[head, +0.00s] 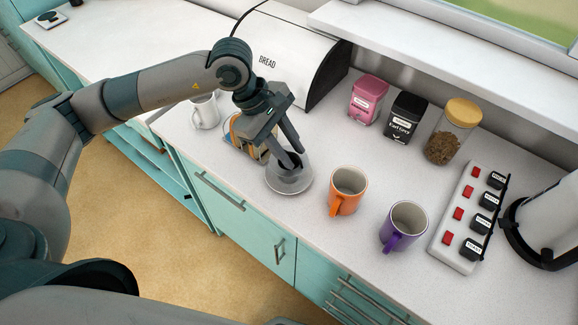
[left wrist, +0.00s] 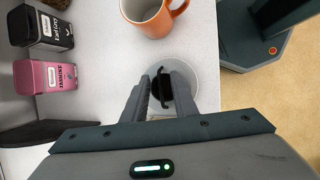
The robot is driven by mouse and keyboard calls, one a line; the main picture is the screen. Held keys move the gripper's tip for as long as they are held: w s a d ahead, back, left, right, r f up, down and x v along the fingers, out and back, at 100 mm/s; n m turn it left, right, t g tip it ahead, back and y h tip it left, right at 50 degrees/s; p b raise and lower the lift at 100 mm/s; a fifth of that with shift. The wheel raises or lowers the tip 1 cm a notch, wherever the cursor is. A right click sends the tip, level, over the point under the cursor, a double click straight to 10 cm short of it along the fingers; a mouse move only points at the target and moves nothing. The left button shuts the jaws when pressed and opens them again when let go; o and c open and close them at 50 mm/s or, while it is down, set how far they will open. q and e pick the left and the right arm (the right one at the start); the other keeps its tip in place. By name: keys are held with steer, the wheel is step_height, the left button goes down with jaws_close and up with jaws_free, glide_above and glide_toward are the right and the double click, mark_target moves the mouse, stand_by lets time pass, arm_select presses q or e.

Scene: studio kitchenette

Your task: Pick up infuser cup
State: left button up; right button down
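The infuser cup appears to be the small dark cup (head: 291,158) standing over a round grey, glassy dish (head: 289,184) near the counter's front edge. In the left wrist view its dark rim and lug (left wrist: 163,88) show above the pale dish (left wrist: 190,75). My left gripper (head: 291,155) points down at it. In the left wrist view the gripper's fingers (left wrist: 161,98) are apart, one on each side of the cup; whether they touch it is unclear. The fingers partly hide the cup. My right gripper is not in view.
An orange mug (head: 347,192) stands just right of the dish, and a purple mug (head: 403,225) farther right. A bread box (head: 285,55), pink tin (head: 368,98), black tin (head: 403,120) and jar (head: 452,130) stand behind.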

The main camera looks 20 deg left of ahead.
arm_select(q)
jaws_close()
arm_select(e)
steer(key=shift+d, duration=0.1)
arm_select(q)
steer(key=shift+r, duration=0.15)
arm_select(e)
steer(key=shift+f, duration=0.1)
